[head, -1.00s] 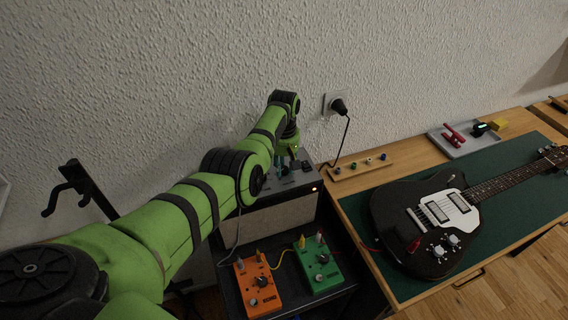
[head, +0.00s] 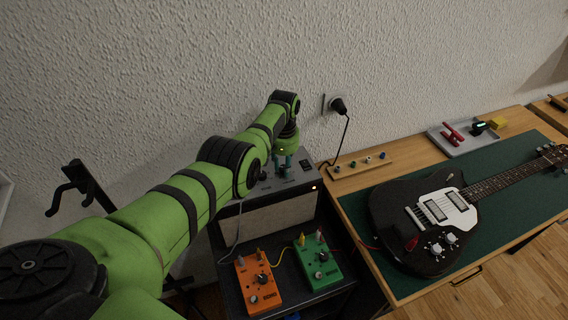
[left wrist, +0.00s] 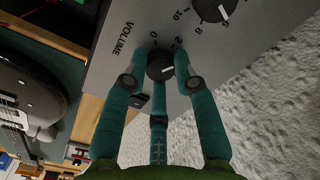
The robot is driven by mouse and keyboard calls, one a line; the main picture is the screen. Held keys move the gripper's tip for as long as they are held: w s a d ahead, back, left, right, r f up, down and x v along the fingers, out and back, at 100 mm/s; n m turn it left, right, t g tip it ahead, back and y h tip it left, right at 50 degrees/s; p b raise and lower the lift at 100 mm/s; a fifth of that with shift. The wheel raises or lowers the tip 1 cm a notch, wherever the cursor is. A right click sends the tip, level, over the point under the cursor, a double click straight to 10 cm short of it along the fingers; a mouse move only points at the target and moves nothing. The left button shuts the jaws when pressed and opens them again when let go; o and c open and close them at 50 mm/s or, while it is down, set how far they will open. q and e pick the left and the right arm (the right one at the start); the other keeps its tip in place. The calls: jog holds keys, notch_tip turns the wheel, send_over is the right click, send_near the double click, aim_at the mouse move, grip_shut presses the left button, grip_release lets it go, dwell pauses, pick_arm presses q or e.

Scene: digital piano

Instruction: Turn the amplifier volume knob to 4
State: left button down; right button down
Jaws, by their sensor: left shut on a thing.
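The amplifier (head: 270,224) stands against the wall, with its grey control panel on top. In the left wrist view its dark volume knob (left wrist: 159,64) sits beside the printed word VOLUME. The knob's white pointer line points to the right of the picture. The numbers 0 and 2 show above it; the number the pointer faces is hidden by a finger. My left gripper (left wrist: 159,76), with teal fingers, is shut on the knob from several sides. In the head view my left gripper (head: 283,165) is on the amplifier's top panel. My right gripper is not in view.
Another panel knob (left wrist: 213,8) is close to the fingers. An orange pedal (head: 259,282) and a green pedal (head: 319,264) with cables sit in front of the amplifier. A black guitar (head: 425,222) lies on a green mat at right. A plug (head: 338,105) is in the wall behind.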

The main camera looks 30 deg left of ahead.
pick_arm(q)
jog(key=m, duration=0.4)
jog(key=shift+s+f+m, duration=0.1)
jog(key=shift+f+m, duration=0.05)
jog(key=shift+m, duration=0.25)
dwell(0.4)
jog(key=c, duration=1)
grip_release()
jog(key=shift+r, duration=0.55)
notch_tip(320, 180, up, 11)
